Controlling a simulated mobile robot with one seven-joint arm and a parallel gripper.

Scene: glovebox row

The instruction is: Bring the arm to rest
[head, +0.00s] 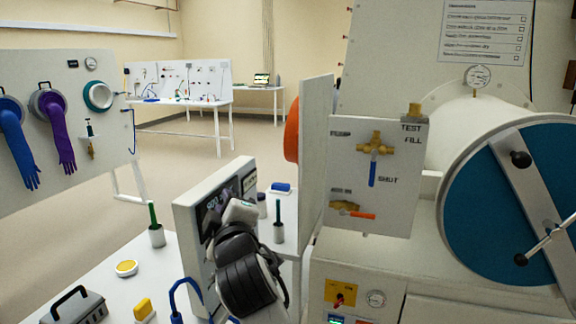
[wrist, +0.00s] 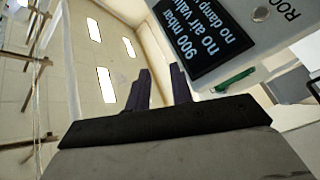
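My arm rises at the bottom centre of the head view as dark rounded links, close in front of a white upright panel (head: 190,250) with a dark display. My gripper's fingers are not clear there. In the wrist view my gripper (wrist: 160,78) shows two dark fingers standing apart, with nothing between them. A black sign (wrist: 212,38) with white text, "900 mbar", is to the right of the fingers. I cannot tell whether any part of the arm touches the panel.
A glovebox with a blue round door (head: 515,215) stands at the right, beside a valve plate (head: 350,205). A glove board (head: 70,130) stands left. Open floor lies beyond.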

